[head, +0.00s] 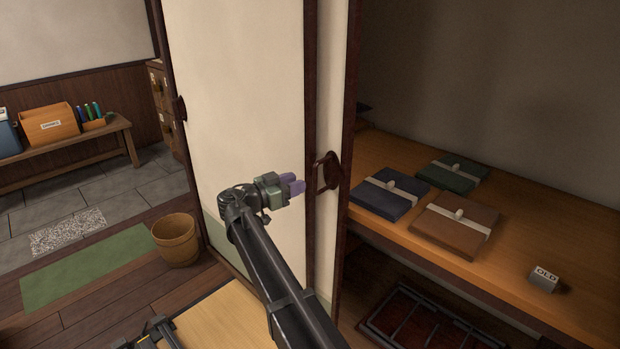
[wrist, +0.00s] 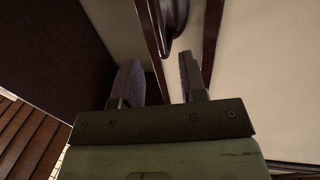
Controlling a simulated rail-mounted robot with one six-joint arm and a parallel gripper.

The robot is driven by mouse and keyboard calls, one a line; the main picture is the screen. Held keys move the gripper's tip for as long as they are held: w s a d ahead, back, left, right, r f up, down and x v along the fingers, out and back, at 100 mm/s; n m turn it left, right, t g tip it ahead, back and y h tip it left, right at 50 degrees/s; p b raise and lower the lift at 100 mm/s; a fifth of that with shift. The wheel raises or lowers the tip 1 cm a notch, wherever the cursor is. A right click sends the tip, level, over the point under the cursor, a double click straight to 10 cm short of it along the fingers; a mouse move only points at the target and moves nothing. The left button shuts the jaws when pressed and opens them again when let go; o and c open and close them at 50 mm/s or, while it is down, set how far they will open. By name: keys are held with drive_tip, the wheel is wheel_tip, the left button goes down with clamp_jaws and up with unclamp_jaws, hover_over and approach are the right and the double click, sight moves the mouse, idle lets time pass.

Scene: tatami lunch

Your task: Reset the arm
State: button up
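My gripper (head: 294,185) is at the end of my raised black arm, in front of the sliding door panels, beside the dark door pull (head: 328,171). In the wrist view my gripper (wrist: 160,85) has its two fingers apart with nothing between their tips. The door pull (wrist: 173,15) shows just beyond the fingertips in that view. I cannot tell whether a finger touches it.
A cream sliding door (head: 240,90) stands close behind my arm. To the right, a wooden shelf (head: 400,240) holds a blue bundle (head: 390,194), a green bundle (head: 453,174), a brown bundle (head: 456,225) and an "OLD" block (head: 544,278). A bucket (head: 176,240) stands left.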

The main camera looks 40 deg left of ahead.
drive_tip(key=v, duration=0.3)
drive_tip(key=shift+s+a, duration=0.1)
drive_tip(key=shift+s, duration=0.15)
